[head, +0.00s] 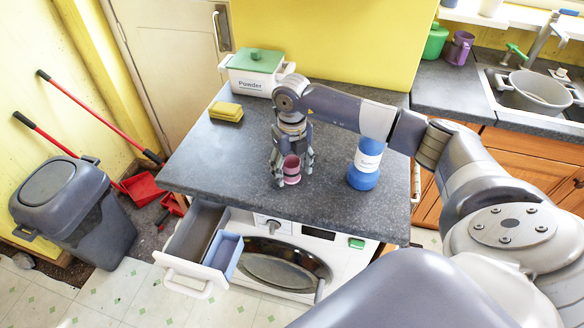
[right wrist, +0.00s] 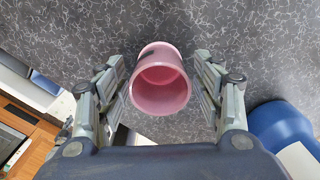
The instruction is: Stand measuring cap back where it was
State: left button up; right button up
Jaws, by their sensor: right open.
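The pink measuring cap (head: 291,170) stands on the dark grey counter, near its front edge and above the washing machine. My right gripper (head: 292,178) reaches down over it from above. In the right wrist view the cap (right wrist: 160,80) shows its open mouth towards the camera, between the two spread fingers of my right gripper (right wrist: 160,97). A gap shows on each side of the cap, so the fingers look open and apart from it. My left gripper is not in view.
A blue bottle (head: 364,165) stands close to the right of the gripper; it also shows in the right wrist view (right wrist: 284,132). A powder box (head: 254,74) and yellow sponges (head: 226,112) are at the back left. The washer's drawer (head: 196,250) is pulled out below the counter (head: 220,160).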

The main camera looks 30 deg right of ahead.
notch_tip(320, 180, up, 8)
jog(key=p, duration=0.4)
jog(key=shift+f, duration=0.25)
dwell(0.9)
notch_tip(320, 180, up, 12)
dwell(0.7)
